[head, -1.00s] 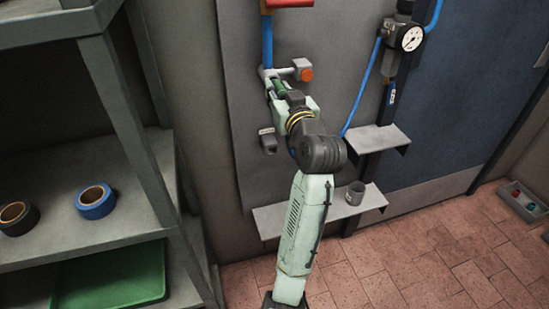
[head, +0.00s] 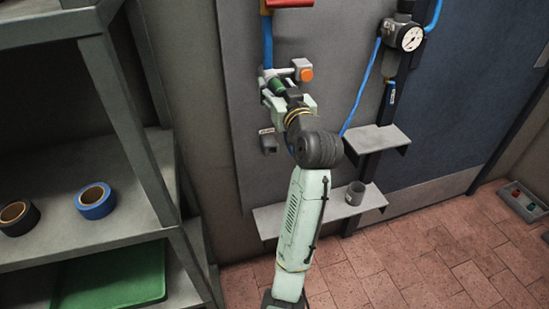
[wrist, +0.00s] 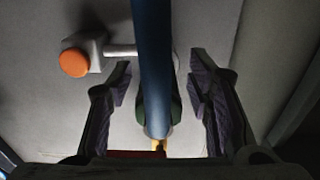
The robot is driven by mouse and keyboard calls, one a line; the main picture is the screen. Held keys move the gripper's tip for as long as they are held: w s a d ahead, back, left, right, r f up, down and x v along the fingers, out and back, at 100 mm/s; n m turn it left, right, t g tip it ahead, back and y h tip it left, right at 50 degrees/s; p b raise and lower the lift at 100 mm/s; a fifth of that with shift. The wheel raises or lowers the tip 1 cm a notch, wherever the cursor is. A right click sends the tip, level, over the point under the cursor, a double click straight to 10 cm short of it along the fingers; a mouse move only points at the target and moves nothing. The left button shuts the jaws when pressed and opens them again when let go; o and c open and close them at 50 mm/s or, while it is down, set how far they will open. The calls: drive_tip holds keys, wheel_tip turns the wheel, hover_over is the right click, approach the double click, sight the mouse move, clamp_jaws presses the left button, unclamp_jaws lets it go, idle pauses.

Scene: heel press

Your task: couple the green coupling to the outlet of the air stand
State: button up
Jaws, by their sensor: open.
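The green coupling (head: 277,84) is at the lower end of the blue hose, in front of the grey panel. In the wrist view it shows as a dark green shape (wrist: 174,108), partly hidden behind the blue hose (wrist: 153,60). My gripper (head: 284,94) is open around the coupling in the head view. In the wrist view its two fingers (wrist: 158,88) stand on either side of hose and coupling, with gaps on both sides. The air stand (head: 408,36), with a round gauge, is at the upper right. I cannot tell which part is its outlet.
A grey block with an orange knob (head: 306,74) sits just right of the coupling. A red part (head: 289,3) is above. Two small wall shelves (head: 376,138) are at lower right, the lower one holding a grey cup (head: 355,193). A large rack (head: 128,130) stands left.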

drive_tip(key=v, duration=1.2)
